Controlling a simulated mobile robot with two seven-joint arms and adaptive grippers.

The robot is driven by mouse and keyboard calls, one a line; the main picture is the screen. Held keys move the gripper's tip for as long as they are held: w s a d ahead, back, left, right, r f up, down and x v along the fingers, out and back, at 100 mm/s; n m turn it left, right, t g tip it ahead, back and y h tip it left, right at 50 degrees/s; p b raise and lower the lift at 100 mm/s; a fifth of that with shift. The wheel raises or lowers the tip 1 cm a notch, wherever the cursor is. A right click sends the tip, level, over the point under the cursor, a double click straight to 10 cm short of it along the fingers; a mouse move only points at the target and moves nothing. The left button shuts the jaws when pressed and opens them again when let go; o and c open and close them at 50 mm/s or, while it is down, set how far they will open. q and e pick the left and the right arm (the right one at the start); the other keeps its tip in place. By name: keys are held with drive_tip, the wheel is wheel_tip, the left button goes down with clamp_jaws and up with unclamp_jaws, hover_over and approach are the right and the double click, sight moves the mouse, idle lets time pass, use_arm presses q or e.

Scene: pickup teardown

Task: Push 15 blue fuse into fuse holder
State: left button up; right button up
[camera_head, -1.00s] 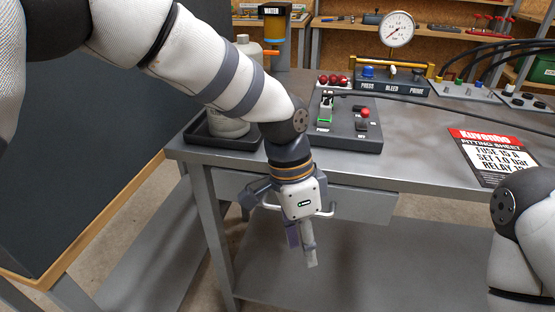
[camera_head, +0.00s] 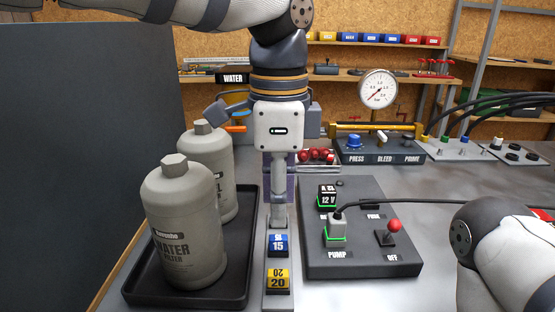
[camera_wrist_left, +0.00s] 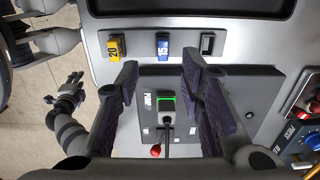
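The blue 15 fuse (camera_head: 278,245) sits upright in a narrow grey strip (camera_head: 268,304), with a yellow 20 fuse (camera_head: 278,282) nearer me. In the left wrist view the blue fuse (camera_wrist_left: 163,47) lies between the yellow fuse (camera_wrist_left: 116,48) and an empty dark slot (camera_wrist_left: 207,44). My left gripper (camera_head: 279,220) points down over the bench, just beyond the blue fuse. Its fingers (camera_wrist_left: 160,65) are apart with nothing between them. I cannot tell which part is the fuse holder. My right gripper (camera_wrist_left: 67,97) is small in the left wrist view; its opening is unclear.
Two grey filter canisters (camera_head: 182,225) stand in a black tray (camera_head: 245,260) left of the strip. A dark panel (camera_head: 350,266) with a pump plug (camera_head: 337,228), cable and red-knobbed lever (camera_head: 393,227) lies right. A pressure gauge (camera_head: 378,88) stands behind.

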sight(278, 237)
use_arm(q)
drive_tip(key=f, duration=0.7)
drive_tip(key=shift+w+f, duration=0.1)
drive_tip(key=shift+w, duration=0.1)
drive_tip(key=c, duration=0.8)
